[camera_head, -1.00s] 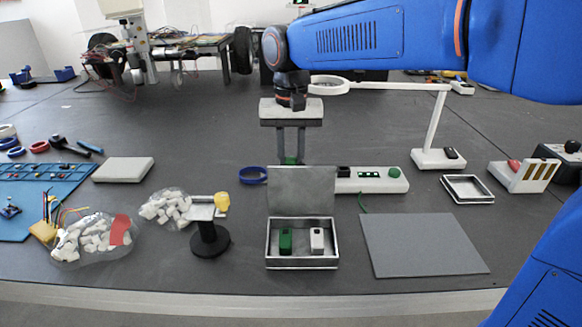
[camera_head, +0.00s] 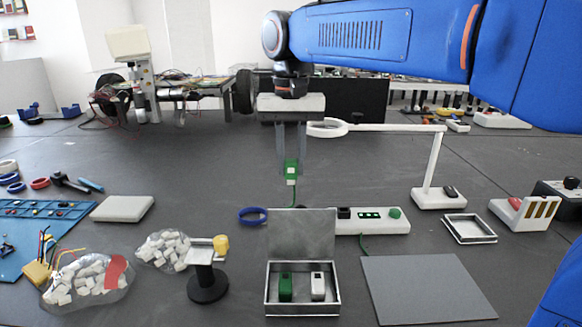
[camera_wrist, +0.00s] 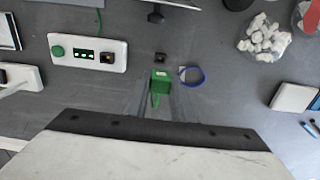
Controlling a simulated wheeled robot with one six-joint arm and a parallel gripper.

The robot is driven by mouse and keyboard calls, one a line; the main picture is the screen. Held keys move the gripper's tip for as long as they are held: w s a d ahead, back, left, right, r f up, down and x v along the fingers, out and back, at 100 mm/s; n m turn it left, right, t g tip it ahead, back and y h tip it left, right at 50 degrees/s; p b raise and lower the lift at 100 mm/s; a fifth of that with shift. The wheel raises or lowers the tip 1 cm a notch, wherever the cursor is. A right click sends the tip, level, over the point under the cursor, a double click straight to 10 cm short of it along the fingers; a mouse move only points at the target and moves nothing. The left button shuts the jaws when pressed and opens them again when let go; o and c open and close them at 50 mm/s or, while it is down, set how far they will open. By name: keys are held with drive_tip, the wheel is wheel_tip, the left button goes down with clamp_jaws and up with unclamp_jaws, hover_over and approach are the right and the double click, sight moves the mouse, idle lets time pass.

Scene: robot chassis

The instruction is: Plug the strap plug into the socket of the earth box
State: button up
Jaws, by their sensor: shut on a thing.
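My gripper (camera_head: 291,168) is shut on a green plug (camera_head: 291,177) with a pale lower end. It holds the plug clear above the table, behind the open tin's lid. The plug also shows between the fingers in the wrist view (camera_wrist: 160,82). The white earth box (camera_head: 378,227) lies on the table, right of and below the plug.
A metal tin (camera_head: 302,310) with raised lid (camera_head: 302,235) holds a green and a white block. A blue ring (camera_head: 252,216) lies left of it. A magnifier lamp (camera_head: 430,165) stands behind the earth box. A small dark square piece (camera_wrist: 160,57) lies beyond the plug.

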drive_tip(key=shift+d, duration=0.1)
drive_tip(key=d+f, duration=0.1)
drive_tip(key=d, duration=1.2)
drive_tip(key=shift+w+f, duration=0.25)
drive_tip(key=shift+f, duration=0.15)
drive_tip(key=shift+a+f, duration=0.1)
drive_tip(key=shift+f, duration=0.05)
idle(0.7)
drive_tip(key=shift+f, duration=2.2)
drive_tip(key=shift+f, duration=1.35)
drive_tip(key=o, duration=1.1)
drive_tip(key=shift+o, duration=0.2)
drive_tip(key=shift+r, duration=0.1)
wheel_tip(320, 180, up, 17)
